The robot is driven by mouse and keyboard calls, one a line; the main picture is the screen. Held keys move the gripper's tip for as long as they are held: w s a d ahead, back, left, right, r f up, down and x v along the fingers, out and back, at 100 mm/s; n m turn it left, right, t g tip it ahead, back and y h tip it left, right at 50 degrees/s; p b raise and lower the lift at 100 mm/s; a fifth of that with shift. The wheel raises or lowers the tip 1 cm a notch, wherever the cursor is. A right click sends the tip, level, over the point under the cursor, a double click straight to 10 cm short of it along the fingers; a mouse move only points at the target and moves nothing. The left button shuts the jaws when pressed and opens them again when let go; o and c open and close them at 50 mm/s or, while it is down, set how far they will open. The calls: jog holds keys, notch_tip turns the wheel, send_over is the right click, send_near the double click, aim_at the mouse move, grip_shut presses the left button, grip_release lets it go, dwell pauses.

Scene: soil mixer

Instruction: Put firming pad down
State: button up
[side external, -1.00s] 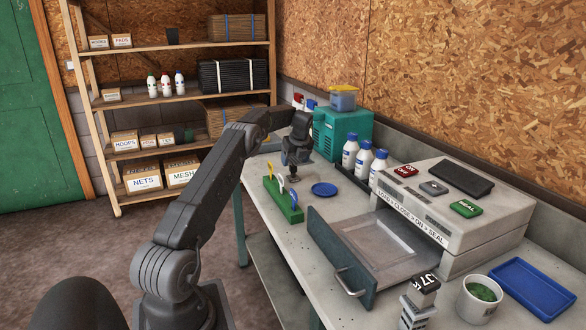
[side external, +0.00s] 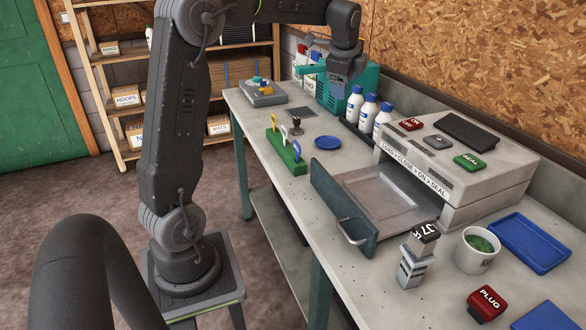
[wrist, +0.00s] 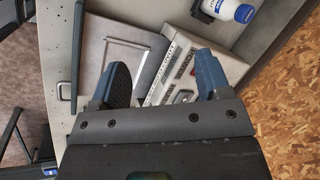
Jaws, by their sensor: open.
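The firming pad (side external: 296,126), a small dark stamp with a knob handle, stands upright on the bench between the green rack and the blue dish. Nothing holds it. My gripper (side external: 337,90) is raised above the bench, in front of the teal machine, to the upper right of the pad in the side view. In the wrist view my gripper (wrist: 162,80) shows two blue-grey fingers spread apart with nothing between them. The pad cannot be made out in the wrist view.
The green rack (side external: 287,155) holds upright tags. The blue dish (side external: 328,142) lies beside it. White bottles (side external: 369,111) stand along the back. The sealer (side external: 455,165) has its drawer (side external: 345,205) pulled out. A cup (side external: 477,251) and blue tray (side external: 530,243) are at right.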

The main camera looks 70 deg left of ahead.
jog(key=s+d+r+n+t+h, duration=0.1)
jog(key=s+d+n, duration=0.1)
jog(key=s+d, duration=0.4)
jog(key=s+d+r+n+t, duration=0.15)
jog(key=s+d, duration=0.25)
jog(key=d, duration=0.4)
jog(key=s+d+f+n+h, duration=0.1)
jog(key=s+d+f+n, duration=0.2)
jog(key=s+d, duration=0.2)
jog(key=s+d+f+n+h, duration=0.1)
jog(key=s+d+f+n, duration=0.3)
jog(key=s, duration=0.4)
jog(key=shift+s+d+f, duration=0.3)
jog(key=shift+s+d, duration=0.1)
jog(key=shift+d, duration=0.3)
